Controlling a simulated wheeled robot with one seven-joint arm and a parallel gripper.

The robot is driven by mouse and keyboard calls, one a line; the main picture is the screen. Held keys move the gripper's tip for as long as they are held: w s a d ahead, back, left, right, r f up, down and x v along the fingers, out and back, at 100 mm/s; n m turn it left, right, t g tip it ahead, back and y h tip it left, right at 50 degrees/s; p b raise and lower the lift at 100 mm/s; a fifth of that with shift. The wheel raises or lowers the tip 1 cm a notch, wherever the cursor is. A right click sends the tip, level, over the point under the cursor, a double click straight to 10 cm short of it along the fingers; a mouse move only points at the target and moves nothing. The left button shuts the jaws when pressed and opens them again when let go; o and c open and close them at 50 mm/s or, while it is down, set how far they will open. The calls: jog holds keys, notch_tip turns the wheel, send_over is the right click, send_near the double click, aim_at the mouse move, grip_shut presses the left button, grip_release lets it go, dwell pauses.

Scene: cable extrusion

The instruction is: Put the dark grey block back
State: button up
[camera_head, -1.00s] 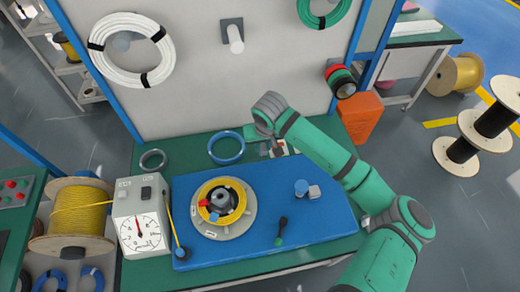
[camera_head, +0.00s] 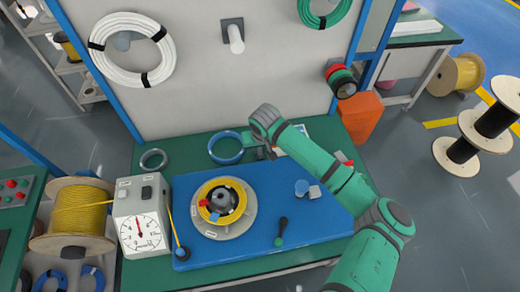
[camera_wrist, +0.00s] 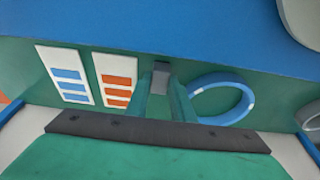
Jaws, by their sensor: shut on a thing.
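My gripper (camera_wrist: 167,100) is shut on a small grey block (camera_wrist: 161,74) in the wrist view. The block's end shows between the fingertips, close to the edge of the blue mat (camera_wrist: 130,25); most of it is hidden by the fingers. I cannot tell whether it touches the green table top. In the head view, my gripper (camera_head: 258,152) is low at the back of the bench, just right of the blue ring (camera_head: 211,153). The block cannot be made out clearly there.
Two cards, with blue bars (camera_wrist: 68,76) and orange bars (camera_wrist: 116,80), lie left of my gripper in the wrist view. A yellow coil on a round fixture (camera_head: 240,228), a blue cylinder (camera_head: 301,187), a light grey block (camera_head: 314,192) and a screwdriver (camera_head: 281,232) are on the mat.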

jog(key=shift+f, duration=0.15)
jog(key=o, duration=1)
jog(key=shift+c, duration=0.2)
jog(key=v, duration=1.2)
